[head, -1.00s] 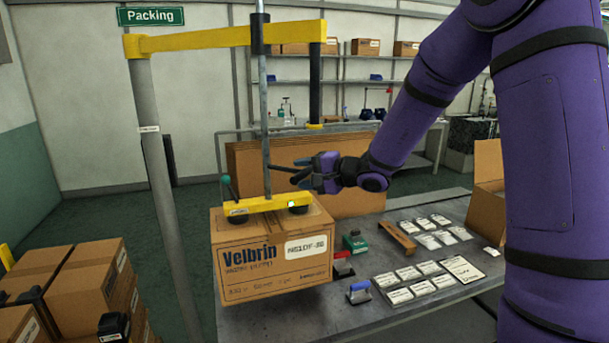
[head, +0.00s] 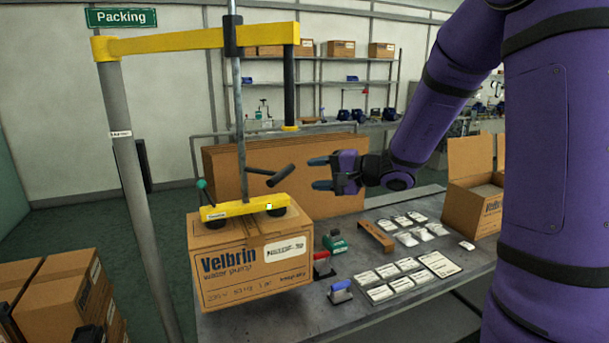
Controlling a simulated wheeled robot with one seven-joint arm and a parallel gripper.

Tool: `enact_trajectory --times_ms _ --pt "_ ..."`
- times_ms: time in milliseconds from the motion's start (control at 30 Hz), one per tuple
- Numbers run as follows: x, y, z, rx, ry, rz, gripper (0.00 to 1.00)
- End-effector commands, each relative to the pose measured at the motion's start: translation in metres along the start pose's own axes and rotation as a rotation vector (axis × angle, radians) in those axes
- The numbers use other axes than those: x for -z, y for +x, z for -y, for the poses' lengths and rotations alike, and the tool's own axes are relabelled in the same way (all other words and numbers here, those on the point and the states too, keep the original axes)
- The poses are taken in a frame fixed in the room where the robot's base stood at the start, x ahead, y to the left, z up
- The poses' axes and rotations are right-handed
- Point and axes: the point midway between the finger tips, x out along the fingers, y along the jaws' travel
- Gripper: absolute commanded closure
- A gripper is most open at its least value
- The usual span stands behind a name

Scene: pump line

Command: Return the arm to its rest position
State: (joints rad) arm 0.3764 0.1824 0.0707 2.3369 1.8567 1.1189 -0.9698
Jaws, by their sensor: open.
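My gripper (head: 322,173) is open and empty, its two dark fingers pointing left. It is above the packing table, to the right of the lifter's black handle (head: 281,175) and apart from it in the picture. My purple arm (head: 440,110) reaches in from the upper right. The yellow vacuum lifter bar (head: 240,209) sits on top of a Velbrin carton (head: 225,262), with its dark cups on the lid. A small green light shows on the bar.
The lifter's grey post (head: 140,200) and yellow boom (head: 190,43) stand at left. Labels (head: 405,270), a green tool (head: 335,243) and a blue-handled tool (head: 340,291) lie on the table (head: 390,313). An open carton (head: 470,208) stands at right. Stacked cartons (head: 60,300) are at lower left.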

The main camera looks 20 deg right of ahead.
Motion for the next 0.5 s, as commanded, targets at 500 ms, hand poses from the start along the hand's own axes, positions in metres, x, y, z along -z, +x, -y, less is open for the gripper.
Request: enact_trajectory --times_ms 500 --pt "-0.0004 -0.0058 0.0 0.0 0.0 0.0 0.51"
